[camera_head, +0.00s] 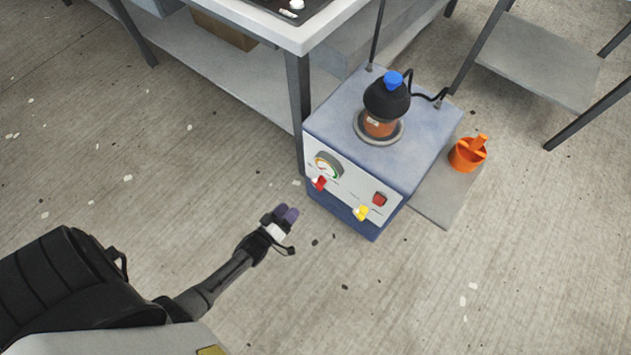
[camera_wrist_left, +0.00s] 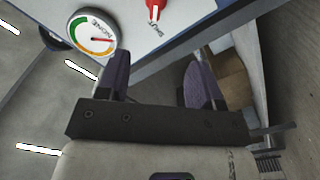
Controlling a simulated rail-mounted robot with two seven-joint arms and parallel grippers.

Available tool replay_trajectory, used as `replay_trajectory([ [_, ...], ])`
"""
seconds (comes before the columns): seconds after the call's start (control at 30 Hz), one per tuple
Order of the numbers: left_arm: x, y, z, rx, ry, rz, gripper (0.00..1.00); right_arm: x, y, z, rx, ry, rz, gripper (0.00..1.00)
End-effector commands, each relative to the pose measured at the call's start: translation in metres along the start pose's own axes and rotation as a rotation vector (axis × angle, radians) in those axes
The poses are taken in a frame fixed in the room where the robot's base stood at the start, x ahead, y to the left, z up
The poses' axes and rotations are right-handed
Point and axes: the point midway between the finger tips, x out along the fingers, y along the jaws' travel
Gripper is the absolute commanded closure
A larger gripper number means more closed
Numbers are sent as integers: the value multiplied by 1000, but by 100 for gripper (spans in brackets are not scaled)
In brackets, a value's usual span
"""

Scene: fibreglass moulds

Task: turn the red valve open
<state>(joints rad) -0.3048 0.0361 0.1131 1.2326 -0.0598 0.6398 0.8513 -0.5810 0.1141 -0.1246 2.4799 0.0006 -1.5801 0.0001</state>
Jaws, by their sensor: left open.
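The red valve (camera_head: 319,183) is a small handle on the white front panel of a blue-grey machine (camera_head: 345,215), below a round gauge (camera_head: 328,164). In the left wrist view the red valve (camera_wrist_left: 153,10) shows at the top edge, partly cut off, with the word "SHUT" printed beside it. The gauge (camera_wrist_left: 93,37) is left of it there. My left gripper (camera_head: 288,214) is open and empty, in front of the machine and apart from the valve. Its two purple fingers (camera_wrist_left: 158,80) point toward the panel. My right gripper is not in view.
A yellow valve (camera_head: 361,213) and a red switch (camera_head: 380,198) sit on the same panel. A black-capped vessel (camera_head: 386,100) stands on the machine's top. A table (camera_head: 291,35) stands close behind left. An orange container (camera_head: 468,153) is at right. Floor before the machine is mostly clear.

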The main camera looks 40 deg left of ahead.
Motion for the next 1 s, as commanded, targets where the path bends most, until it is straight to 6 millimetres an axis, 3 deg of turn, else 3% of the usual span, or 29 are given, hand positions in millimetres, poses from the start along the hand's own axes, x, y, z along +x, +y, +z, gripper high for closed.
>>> replay_trajectory([
  [0.23, 17, 0, 2, -54, 4, 5, 40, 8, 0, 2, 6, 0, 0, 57],
  [0.7, 101, -1, 3, -51, 3, 4, 40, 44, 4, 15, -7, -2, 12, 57],
  [1.0, 132, 0, 2, -51, 1, 2, 40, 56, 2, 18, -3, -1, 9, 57],
])
